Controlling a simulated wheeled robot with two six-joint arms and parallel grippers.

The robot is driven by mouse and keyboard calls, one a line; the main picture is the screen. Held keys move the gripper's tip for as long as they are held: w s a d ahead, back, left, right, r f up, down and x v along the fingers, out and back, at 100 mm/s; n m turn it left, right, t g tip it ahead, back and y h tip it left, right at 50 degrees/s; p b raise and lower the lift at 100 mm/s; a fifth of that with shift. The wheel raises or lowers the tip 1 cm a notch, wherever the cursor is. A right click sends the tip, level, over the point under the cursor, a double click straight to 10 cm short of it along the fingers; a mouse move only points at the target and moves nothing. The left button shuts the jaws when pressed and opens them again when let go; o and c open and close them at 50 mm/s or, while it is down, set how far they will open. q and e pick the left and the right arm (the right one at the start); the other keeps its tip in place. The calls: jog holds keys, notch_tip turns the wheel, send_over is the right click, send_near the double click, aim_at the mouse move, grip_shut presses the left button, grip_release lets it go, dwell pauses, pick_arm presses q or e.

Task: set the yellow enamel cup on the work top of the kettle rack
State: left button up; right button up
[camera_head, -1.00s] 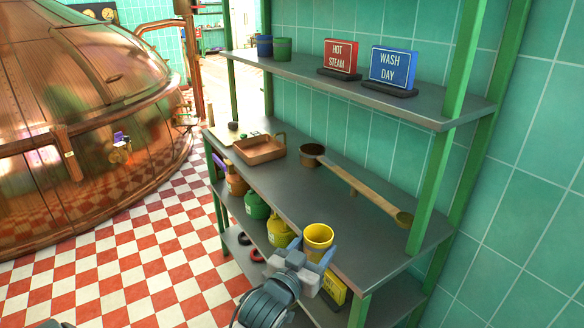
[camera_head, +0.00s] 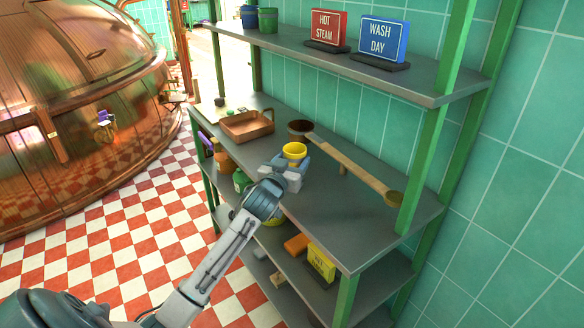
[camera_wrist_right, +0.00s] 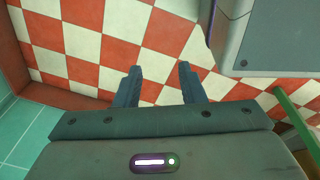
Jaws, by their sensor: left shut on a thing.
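The yellow enamel cup (camera_head: 294,150) is upright between the fingers of my left gripper (camera_head: 291,166) in the head view. That gripper is shut on it, over the grey work top (camera_head: 318,210) of the green-framed kettle rack. I cannot tell whether the cup's base touches the work top, because the gripper hides it. My right gripper (camera_wrist_right: 156,77) shows in the right wrist view with its fingers apart and nothing between them, above the checkered floor.
A copper tray (camera_head: 247,125) stands left of the cup, and a long-handled ladle (camera_head: 346,164) lies right of it. The upper shelf (camera_head: 340,72) holds signs and pots. A yellow box (camera_head: 321,262) and an orange block (camera_head: 297,243) are below. The work top's near right part is bare.

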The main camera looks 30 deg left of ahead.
pick_arm(q)
jog(key=shift+w+a+f, duration=0.15)
jog(key=shift+w+a, duration=0.15)
jog(key=shift+w, duration=0.1)
jog(key=shift+f, duration=1.65)
pick_arm(e)
jog(key=shift+s+d+f, duration=0.1)
jog(key=shift+s+f, duration=0.4)
jog(key=shift+s, duration=0.1)
jog(key=shift+f, duration=0.1)
pick_arm(q)
jog(key=o, duration=1)
pick_arm(e)
jog(key=shift+w+r, duration=0.2)
